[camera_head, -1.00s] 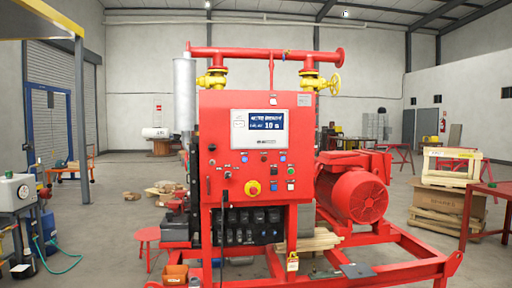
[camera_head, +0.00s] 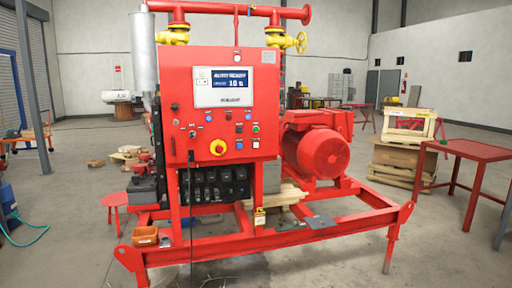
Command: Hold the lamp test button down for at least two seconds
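The red control panel (camera_head: 183,107) of the pump skid stands upright ahead, a little left of centre. Its lit screen (camera_head: 223,86) is at the upper part. Below the screen are small blue, green and white buttons (camera_head: 248,117), a key switch and a large red emergency stop knob on yellow (camera_head: 217,147). The button labels are too small to read, so I cannot tell which one is the lamp test button. Neither of my grippers is in view.
The red skid frame (camera_head: 290,238) runs along the floor in front of the panel. A red motor (camera_head: 322,152) is on the right. A red table (camera_head: 470,149) and wooden crates (camera_head: 402,157) stand further right. The floor in front is mostly clear.

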